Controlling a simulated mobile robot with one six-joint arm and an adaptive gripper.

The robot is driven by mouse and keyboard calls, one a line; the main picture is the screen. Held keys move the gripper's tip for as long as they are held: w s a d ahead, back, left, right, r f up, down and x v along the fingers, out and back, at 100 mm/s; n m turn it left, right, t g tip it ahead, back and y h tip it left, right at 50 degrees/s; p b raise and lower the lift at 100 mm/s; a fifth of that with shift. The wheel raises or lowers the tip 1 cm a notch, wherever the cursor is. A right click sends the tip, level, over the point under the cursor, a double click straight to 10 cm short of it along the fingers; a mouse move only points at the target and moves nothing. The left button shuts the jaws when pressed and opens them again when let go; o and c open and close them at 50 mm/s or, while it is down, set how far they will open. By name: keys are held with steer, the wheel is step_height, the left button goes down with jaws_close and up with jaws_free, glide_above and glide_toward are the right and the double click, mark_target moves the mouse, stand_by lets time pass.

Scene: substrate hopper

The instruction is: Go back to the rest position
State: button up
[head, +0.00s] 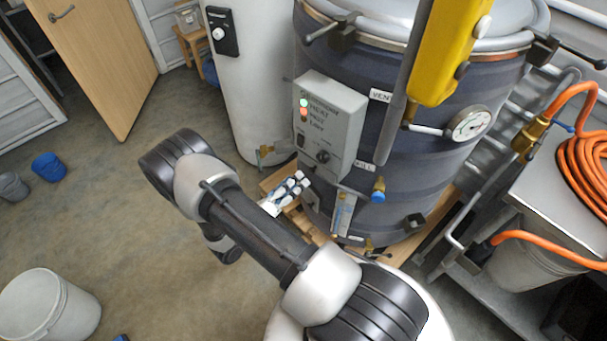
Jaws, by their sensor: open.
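My arm crosses the lower middle of the head view, from the bottom right up to a bent joint at the left, in front of the steam vessel. Past that joint, a short dark part of it shows below the long link. The rest of that end is hidden behind the link. My gripper does not show clearly, so its place and any contact cannot be seen.
The dark jacketed vessel (445,175) with a grey control box (331,125) stands close behind my arm. A small white-and-dark item (287,192), perhaps gloves, lies by its base. A metal bench (550,200) with orange hose (590,165) is right. A white bucket (45,308) stands lower left; floor between is clear.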

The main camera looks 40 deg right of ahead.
steer(key=shift+s+a, duration=0.1)
steer(key=shift+a, duration=0.35)
steer(key=s+a+r+m+g+y, duration=0.1)
steer(key=s+r+m+g+y, duration=0.3)
steer(key=r+m, duration=0.55)
steer(key=s+a+r+m+g+y, duration=0.1)
steer(key=s+r+m+g+y, duration=0.3)
steer(key=r+m, duration=0.55)
steer(key=s+a+r+m+t+y, duration=0.9)
steer(key=a+r+m, duration=0.3)
steer(key=a, duration=0.1)
steer(key=shift+s+r+y, duration=0.2)
steer(key=shift+s+y, duration=0.2)
